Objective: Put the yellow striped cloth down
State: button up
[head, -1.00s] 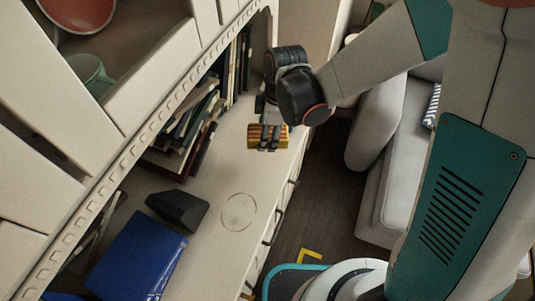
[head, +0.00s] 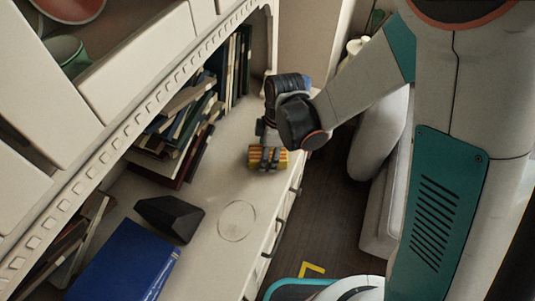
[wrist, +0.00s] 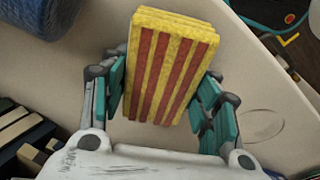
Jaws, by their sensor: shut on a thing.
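The yellow striped cloth (head: 256,156) is a folded, block-like bundle with red stripes. My gripper (head: 268,158) is shut on it, over the cream counter (head: 215,190). In the wrist view the cloth (wrist: 172,62) stands out between the two teal-padded fingers of my gripper (wrist: 160,95), which press its sides. The cloth is at or just above the counter surface; I cannot tell whether it touches.
Books (head: 185,130) lean and lie along the shelf at the left. A black wedge-shaped object (head: 168,217) and a blue book (head: 120,262) lie nearer on the counter. A faint ring mark (head: 237,220) lies on clear counter. The counter's front edge drops to a dark floor (head: 325,215).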

jog(key=shift+f+b, duration=0.3)
jog(key=shift+b, duration=0.05)
jog(key=shift+s+f, duration=0.2)
jog(key=shift+c, duration=0.7)
jog(key=shift+o, duration=0.6)
jog(key=shift+d+f+b, duration=0.1)
jog(key=shift+b, duration=0.25)
jog(key=o, duration=1.1)
jog(key=shift+o, duration=0.6)
jog(key=shift+w+f, duration=0.15)
jog(key=shift+r, duration=0.2)
jog(key=shift+r+p, duration=0.55)
jog(key=shift+p, duration=0.15)
notch_tip(320, 180, up, 12)
jog(key=d+p, duration=0.1)
jog(key=p, duration=0.3)
jog(key=shift+d+p, duration=0.3)
